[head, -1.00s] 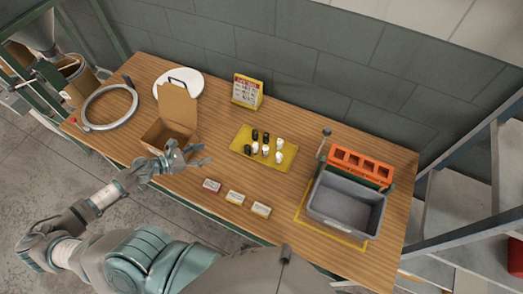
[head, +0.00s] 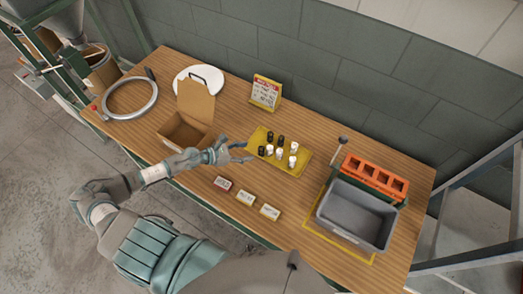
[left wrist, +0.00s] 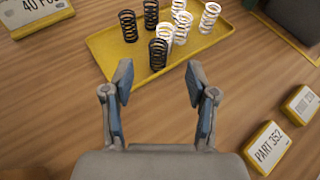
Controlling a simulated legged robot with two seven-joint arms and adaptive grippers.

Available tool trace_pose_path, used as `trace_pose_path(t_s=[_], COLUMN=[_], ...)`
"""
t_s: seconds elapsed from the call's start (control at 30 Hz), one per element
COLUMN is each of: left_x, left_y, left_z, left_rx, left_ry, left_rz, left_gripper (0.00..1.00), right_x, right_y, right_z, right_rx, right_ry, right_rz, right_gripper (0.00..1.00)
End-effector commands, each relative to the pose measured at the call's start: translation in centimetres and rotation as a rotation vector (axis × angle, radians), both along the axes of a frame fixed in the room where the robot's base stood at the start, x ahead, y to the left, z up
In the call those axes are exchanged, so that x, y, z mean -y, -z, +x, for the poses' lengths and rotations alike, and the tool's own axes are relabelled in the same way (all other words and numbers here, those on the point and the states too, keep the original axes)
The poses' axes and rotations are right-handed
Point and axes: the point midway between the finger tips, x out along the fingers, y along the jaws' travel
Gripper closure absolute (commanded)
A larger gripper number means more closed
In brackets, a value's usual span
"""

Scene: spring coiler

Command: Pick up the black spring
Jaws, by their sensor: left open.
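Several springs, black and white, stand upright on a yellow tray (head: 291,166) in the middle of the table. A black spring (head: 262,151) stands at the tray's left side, closest to my left gripper (head: 238,153). In the left wrist view, black springs show at the tray's left (left wrist: 128,26), at its back (left wrist: 151,14) and nearest my fingers (left wrist: 158,53). White springs (left wrist: 183,27) stand beside them. My left gripper is open and empty, its fingertips just short of the tray, pointing at the nearest black spring. My right gripper is out of view.
An open cardboard box (head: 185,130) stands left of the tray. A grey bin (head: 356,214) and an orange rack (head: 375,174) stand at the right. Labelled blocks (head: 246,198) lie along the front edge. A sign (head: 266,92) stands behind the tray.

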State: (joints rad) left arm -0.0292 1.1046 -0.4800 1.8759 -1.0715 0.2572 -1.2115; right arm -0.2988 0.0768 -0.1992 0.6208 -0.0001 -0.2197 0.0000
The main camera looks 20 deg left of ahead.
Motion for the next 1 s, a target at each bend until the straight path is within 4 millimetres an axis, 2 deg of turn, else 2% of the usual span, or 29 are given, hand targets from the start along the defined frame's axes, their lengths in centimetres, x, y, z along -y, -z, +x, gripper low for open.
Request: trace_pose_path(t_s=[0.2,0.5,0.77,0.8,1.0], left_x=[0.7,3.2,3.6,3.6,3.5], left_y=[0.5,2.5,2.9,2.9,2.9], left_z=[0.9,3.8,4.0,4.0,4.0], left_rx=[0.000,0.001,0.000,0.000,-0.001], left_ry=[0.001,0.000,0.001,0.001,0.001], left_rz=[-0.002,-0.002,0.001,0.000,-0.001], left_gripper=[0.42,0.42,0.42,0.45,0.95], right_x=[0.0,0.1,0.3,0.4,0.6], right_y=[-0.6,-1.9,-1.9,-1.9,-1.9], right_z=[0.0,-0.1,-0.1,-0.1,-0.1], right_rx=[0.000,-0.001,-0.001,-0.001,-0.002], right_ry=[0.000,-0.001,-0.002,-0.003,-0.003], right_rz=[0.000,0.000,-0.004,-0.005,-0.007], right_gripper=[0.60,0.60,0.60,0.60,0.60])
